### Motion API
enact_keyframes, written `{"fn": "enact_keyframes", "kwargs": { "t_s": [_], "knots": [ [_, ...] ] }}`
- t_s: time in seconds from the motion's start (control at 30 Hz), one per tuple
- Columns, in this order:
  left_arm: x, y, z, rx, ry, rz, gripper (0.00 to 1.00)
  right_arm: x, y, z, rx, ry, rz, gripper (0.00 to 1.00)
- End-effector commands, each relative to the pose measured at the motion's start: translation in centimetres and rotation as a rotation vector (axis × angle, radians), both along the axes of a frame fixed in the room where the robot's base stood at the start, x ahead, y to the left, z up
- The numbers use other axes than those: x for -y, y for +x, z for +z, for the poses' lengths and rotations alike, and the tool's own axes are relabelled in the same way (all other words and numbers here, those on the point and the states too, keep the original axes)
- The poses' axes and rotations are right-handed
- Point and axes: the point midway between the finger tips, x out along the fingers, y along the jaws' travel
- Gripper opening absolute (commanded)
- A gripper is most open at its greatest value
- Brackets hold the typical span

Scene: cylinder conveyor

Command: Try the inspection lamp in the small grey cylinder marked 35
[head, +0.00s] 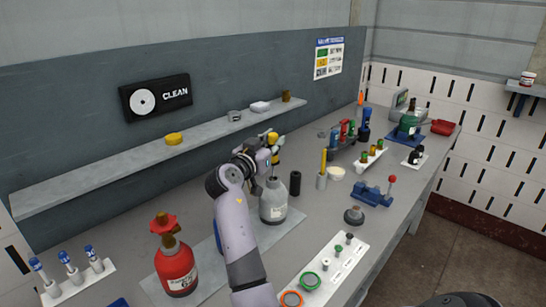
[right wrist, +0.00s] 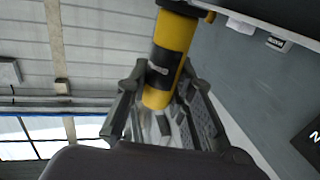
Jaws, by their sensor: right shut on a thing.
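The small grey cylinder (head: 273,205) stands upright on the bench near the middle of the head view, its narrow neck open to view. I cannot read a number on it. My right gripper (head: 267,150) is shut on a yellow and black lamp (head: 273,138), above and behind the cylinder's neck in the picture. The lamp appears apart from the neck. In the right wrist view the lamp (right wrist: 172,45) sits between the two fingers (right wrist: 160,95), its yellow end between them. My left gripper is not in view.
A red cylinder (head: 177,268) stands at front left. A black cylinder (head: 295,184) and a holder with a yellow stick (head: 322,172) stand just right of the grey one. A white strip with rings and fittings (head: 322,268) lies in front. A shelf (head: 100,173) runs behind.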

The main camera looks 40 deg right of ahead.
Motion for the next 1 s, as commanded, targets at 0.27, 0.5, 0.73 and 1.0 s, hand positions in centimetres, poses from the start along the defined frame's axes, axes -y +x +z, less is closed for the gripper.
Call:
{"fn": "enact_keyframes", "kwargs": {
  "t_s": [0.27, 0.5, 0.73, 1.0],
  "knots": [
    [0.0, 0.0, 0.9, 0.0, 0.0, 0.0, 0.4, 0.0, 0.0, 2.0, 0.002, 0.0, 0.0, 0.0],
    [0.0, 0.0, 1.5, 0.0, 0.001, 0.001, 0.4, 0.0, 0.0, 3.4, 0.003, 0.0, 0.0, 0.0],
    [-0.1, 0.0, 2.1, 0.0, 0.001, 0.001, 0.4, 0.0, 0.0, 4.8, 0.004, 0.0, 0.0, 0.0],
    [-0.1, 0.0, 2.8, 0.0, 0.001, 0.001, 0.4, 0.0, 0.0, 6.4, 0.002, 0.001, 0.0, 0.0]
  ]
}}
